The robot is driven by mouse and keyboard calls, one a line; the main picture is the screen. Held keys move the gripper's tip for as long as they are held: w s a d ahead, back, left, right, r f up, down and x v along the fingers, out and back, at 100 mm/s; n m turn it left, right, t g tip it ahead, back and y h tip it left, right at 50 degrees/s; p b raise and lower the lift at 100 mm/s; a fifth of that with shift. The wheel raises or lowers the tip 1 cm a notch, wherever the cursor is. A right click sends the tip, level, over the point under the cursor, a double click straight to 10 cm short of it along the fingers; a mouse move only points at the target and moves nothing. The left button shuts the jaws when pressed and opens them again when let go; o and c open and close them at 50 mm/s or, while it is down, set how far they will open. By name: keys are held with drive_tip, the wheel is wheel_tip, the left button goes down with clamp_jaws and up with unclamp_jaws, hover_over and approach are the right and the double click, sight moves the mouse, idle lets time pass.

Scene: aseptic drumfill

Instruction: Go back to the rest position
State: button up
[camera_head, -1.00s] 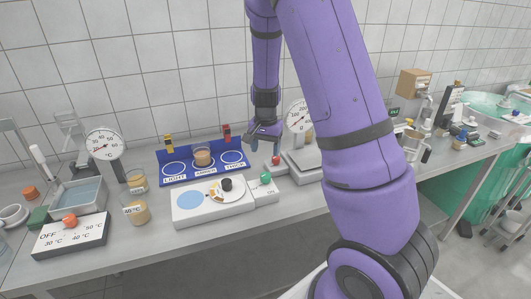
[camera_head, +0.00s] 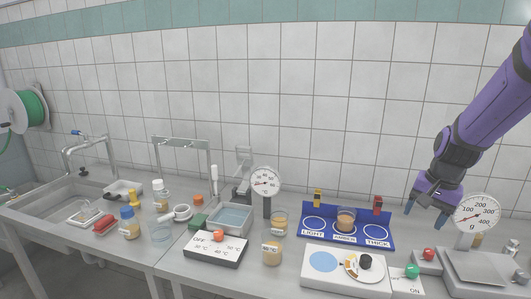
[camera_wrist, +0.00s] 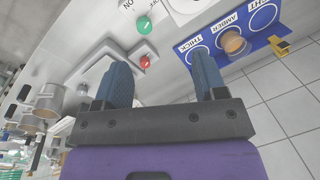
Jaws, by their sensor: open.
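My gripper (camera_head: 425,213) is open and empty at the right of the head view, raised above the bench between the blue board (camera_head: 346,240) and the dial scale (camera_head: 476,214). In the wrist view its two blue fingers (camera_wrist: 162,72) stand apart with nothing between them. The blue board has circles marked LIGHT, AMBER and THICK. A jar with tan contents (camera_head: 346,220) stands on the AMBER circle and also shows in the wrist view (camera_wrist: 232,42).
A red knob (camera_head: 429,254) is below my gripper. Jars, a dial thermometer (camera_head: 265,183), a water bath (camera_head: 236,218) and a sink (camera_head: 55,200) stand leftward. The wall above is clear.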

drive_tip(key=s+a+r+n+t, duration=0.2)
drive_tip(key=s+a+r+n, duration=0.2)
drive_tip(key=s+r, duration=0.3)
drive_tip(key=s+a+r+n+t+h, duration=0.1)
drive_tip(key=s+a+r+n, duration=0.2)
drive_tip(key=s+r, duration=0.5)
drive_tip(key=s+n, duration=0.1)
drive_tip(key=s, duration=0.6)
drive_tip(key=shift+s+a+r+t, duration=0.15)
drive_tip(key=shift+a+r+t, duration=0.1)
drive_tip(key=shift+a+t, duration=0.15)
